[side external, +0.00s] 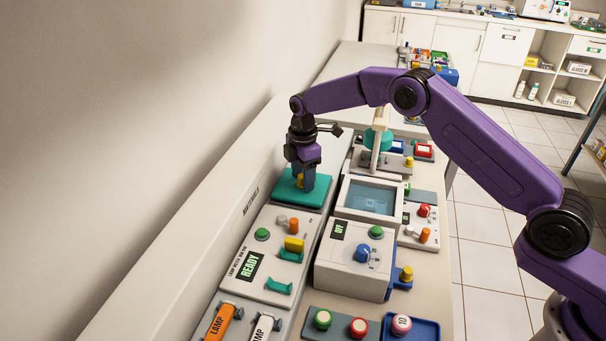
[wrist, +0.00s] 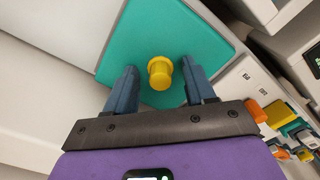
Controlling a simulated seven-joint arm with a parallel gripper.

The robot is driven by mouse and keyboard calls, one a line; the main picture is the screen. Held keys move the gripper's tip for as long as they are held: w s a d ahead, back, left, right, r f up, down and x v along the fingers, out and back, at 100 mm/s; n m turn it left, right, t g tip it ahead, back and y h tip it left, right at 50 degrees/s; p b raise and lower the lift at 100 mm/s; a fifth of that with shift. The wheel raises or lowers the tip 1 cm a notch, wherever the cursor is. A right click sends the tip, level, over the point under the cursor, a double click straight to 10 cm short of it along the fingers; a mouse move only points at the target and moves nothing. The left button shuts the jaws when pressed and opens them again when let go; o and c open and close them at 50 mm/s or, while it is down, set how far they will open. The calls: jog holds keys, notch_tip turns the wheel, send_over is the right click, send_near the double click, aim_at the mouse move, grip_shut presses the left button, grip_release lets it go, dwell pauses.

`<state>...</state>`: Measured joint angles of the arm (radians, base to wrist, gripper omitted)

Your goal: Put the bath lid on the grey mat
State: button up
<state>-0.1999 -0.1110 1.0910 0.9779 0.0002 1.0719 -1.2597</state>
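The bath lid (side external: 317,191) is a teal square plate with a yellow knob (wrist: 160,72). It lies flat on the bench at the left of the open bath (side external: 369,199). A thin grey edge, perhaps the grey mat (wrist: 241,50), shows beside the lid; the lid hides the rest. My gripper (side external: 302,184) points down over the lid. In the wrist view my gripper (wrist: 160,70) is open, with one finger on each side of the knob and a gap to each. I cannot tell whether the fingertips touch the lid.
A white panel reading READY (side external: 250,267) stands in front of the lid, with a yellow block (side external: 294,244) on it. The bath's control box (side external: 350,262) is to the right. A pale wall ledge (side external: 220,215) runs along the left.

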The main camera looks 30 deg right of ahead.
notch_tip(320, 180, up, 17)
jog(key=s+a+r+m, duration=0.1)
jog(key=s+a+r, duration=0.2)
jog(key=s, duration=0.7)
jog(key=s+d+f+m, duration=0.15)
jog(key=s+d, duration=0.25)
jog(key=s, duration=0.8)
jog(key=s+d+r+m, duration=0.1)
jog(key=s+d+m, duration=0.15)
jog(key=s, duration=0.95)
jog(key=s+d+f, duration=0.5)
jog(key=s+d, duration=0.4)
jog(key=s, duration=0.3)
jog(key=shift+s+d, duration=0.15)
jog(key=shift+d, duration=0.25)
